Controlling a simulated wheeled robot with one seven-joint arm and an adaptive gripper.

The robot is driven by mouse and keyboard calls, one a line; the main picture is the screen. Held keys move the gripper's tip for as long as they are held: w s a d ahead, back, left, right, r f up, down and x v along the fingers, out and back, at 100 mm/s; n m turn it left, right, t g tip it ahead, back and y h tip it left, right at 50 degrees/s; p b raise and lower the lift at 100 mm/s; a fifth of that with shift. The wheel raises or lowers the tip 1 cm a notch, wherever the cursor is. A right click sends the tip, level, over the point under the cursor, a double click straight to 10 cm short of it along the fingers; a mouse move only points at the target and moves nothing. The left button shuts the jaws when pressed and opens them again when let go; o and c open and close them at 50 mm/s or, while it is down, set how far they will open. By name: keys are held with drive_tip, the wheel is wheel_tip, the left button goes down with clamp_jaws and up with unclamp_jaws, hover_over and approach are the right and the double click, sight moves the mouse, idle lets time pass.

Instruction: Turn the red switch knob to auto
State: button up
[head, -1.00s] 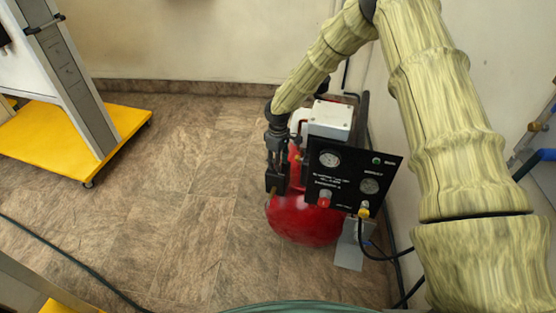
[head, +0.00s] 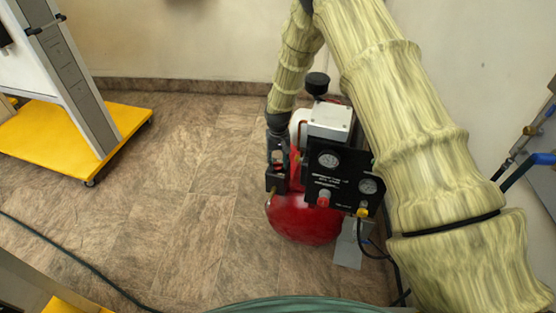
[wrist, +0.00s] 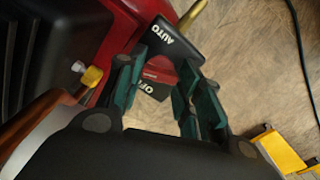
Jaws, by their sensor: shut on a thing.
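My gripper (wrist: 161,72) is shut on the knob, one finger on each side. I cannot tell which label the knob points to. In the head view my gripper (head: 277,165) points down at the black switch box (head: 275,183) on the left of the red tank; the knob is hidden there.
The red compressor tank (head: 305,220) stands by the wall. Its black gauge panel (head: 335,180) is right of my gripper, partly behind my arm. A yellow-based stand (head: 125,120) is at the left. A dark hose (head: 75,265) crosses the otherwise clear floor.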

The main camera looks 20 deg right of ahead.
sight(278, 163)
drive_tip(key=shift+w+r+m, duration=0.1)
drive_tip(key=shift+m, duration=2.2)
drive_tip(key=o, duration=1)
wheel_tip(278, 163, up, 12)
drive_tip(key=shift+f, duration=0.1)
drive_tip(key=shift+d, duration=0.1)
